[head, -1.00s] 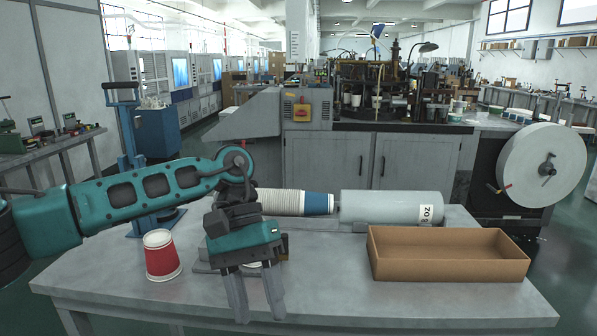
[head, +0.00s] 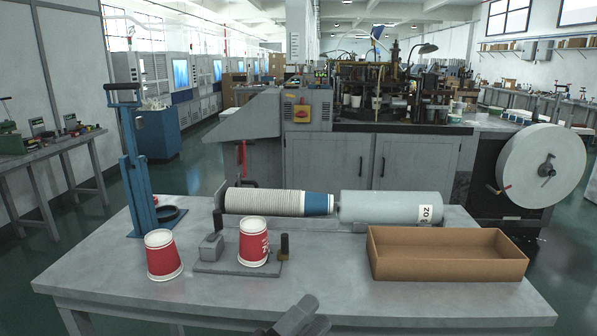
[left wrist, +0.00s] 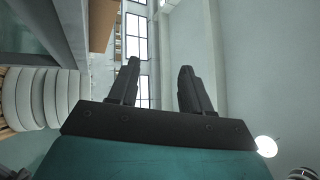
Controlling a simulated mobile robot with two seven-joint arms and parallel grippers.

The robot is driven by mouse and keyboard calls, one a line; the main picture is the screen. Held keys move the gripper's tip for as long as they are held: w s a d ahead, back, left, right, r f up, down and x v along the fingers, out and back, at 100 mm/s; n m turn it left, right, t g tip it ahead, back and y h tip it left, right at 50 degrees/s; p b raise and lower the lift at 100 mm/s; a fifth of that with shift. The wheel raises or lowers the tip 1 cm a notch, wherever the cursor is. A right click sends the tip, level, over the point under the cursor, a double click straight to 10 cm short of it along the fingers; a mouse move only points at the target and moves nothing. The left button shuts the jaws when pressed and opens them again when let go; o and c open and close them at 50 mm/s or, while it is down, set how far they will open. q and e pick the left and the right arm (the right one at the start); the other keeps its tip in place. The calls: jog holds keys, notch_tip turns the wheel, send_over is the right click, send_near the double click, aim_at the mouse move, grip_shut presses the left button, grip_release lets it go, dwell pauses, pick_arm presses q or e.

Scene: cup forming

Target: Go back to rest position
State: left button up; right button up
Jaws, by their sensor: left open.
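My left gripper shows only in part at the bottom edge of the head view (head: 306,314), in front of the table (head: 210,305). In the left wrist view its two fingers (left wrist: 160,68) are apart with nothing between them, and they point up at windows and a wall. A red and white paper cup (head: 163,257) stands upside down on the table at the left. A second red and white cup (head: 253,243) stands upside down on a small grey fixture (head: 212,268). My right gripper is not in view.
A stack of cups (head: 268,202) lies in line with a grey cylinder (head: 385,207). An open cardboard box (head: 450,271) sits at the right. A blue lever press (head: 143,190) stands at the left. The table's front strip is mostly clear.

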pick_arm(q)
jog(key=s+a+f+n+g+y, duration=0.2)
jog(key=s+a+f+n+y, duration=0.5)
jog(key=a+f+n, duration=0.2)
jog(key=s+a+f+n+g+y, duration=0.2)
jog(key=s+a+f+n+y, duration=0.5)
jog(key=a+f+n, duration=0.3)
notch_tip(320, 180, down, 5)
jog(key=n, duration=0.4)
jog(key=shift+a+f, duration=0.15)
